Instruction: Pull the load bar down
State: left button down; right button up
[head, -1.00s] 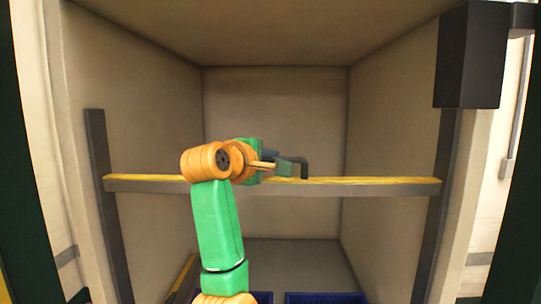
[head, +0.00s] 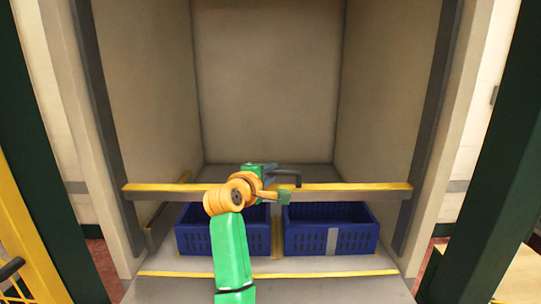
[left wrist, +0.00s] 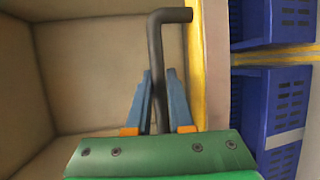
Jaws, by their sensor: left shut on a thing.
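The load bar (head: 350,190), grey with a yellow top, spans the cargo opening between two dark side rails in the head view. It hangs level in front of the blue crates. Its dark handle (left wrist: 155,50) shows in the left wrist view, a bent rod beside the bar's yellow edge (left wrist: 196,75). My left gripper (head: 290,189) is at the middle of the bar, shut on the handle. In the left wrist view its blue fingers (left wrist: 160,95) stand on both sides of the rod. My right gripper is in neither view.
Two blue crates, a left one (head: 192,238) and a right one (head: 365,237), stand on the floor behind and below the bar. A yellow-edged sill (head: 330,273) runs in front. Side walls and dark green posts (head: 500,160) bound the opening.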

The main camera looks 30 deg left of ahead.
pick_arm(q)
notch_tip(320, 180, down, 18)
jog(key=b, duration=0.6)
jog(key=c, duration=0.8)
grip_release()
jog(key=shift+s, duration=0.1)
jog(key=shift+c, duration=0.2)
jog(key=shift+o, duration=0.2)
jog(key=shift+r, duration=0.15)
jog(key=v, duration=0.7)
jog(key=shift+p, duration=0.4)
